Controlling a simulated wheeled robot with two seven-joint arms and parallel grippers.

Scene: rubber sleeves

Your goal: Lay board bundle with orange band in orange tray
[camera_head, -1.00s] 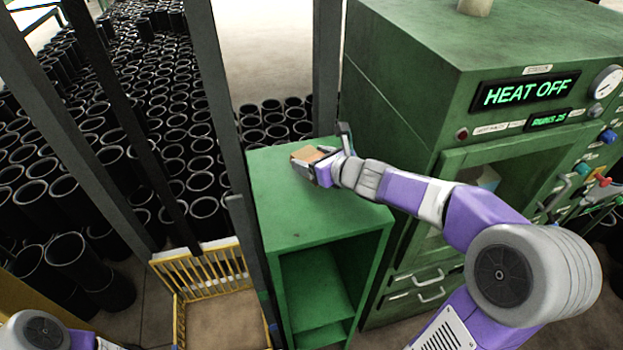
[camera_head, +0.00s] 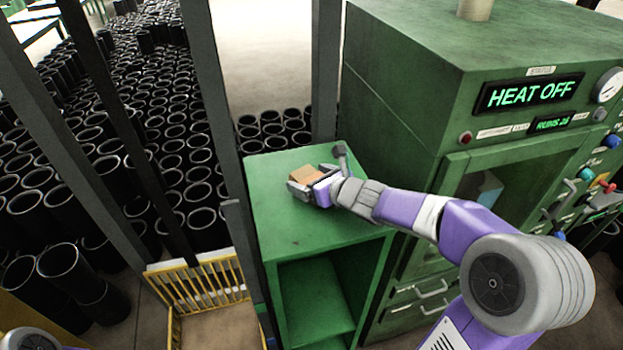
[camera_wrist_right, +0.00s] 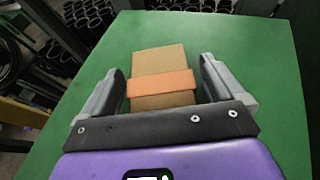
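The board bundle is a tan block with an orange band (camera_wrist_right: 162,84) around its middle. It lies on the green cabinet top (camera_head: 270,215), and it also shows in the head view (camera_head: 312,174), partly hidden by my gripper. My right gripper (camera_wrist_right: 160,66) is open, with one finger on each side of the bundle. In the right wrist view a green gap shows between each finger and the bundle. Of my left arm only a piece shows at the bottom left corner of the head view; its gripper is out of view. I see no orange tray.
A green machine (camera_head: 400,100) reading HEAT OFF stands right of the cabinet. Grey posts (camera_head: 218,90) rise behind and left of it. A yellow crate (camera_head: 205,285) stands at the lower left. Many black sleeves (camera_head: 150,100) cover the floor behind. The cabinet top's front is clear.

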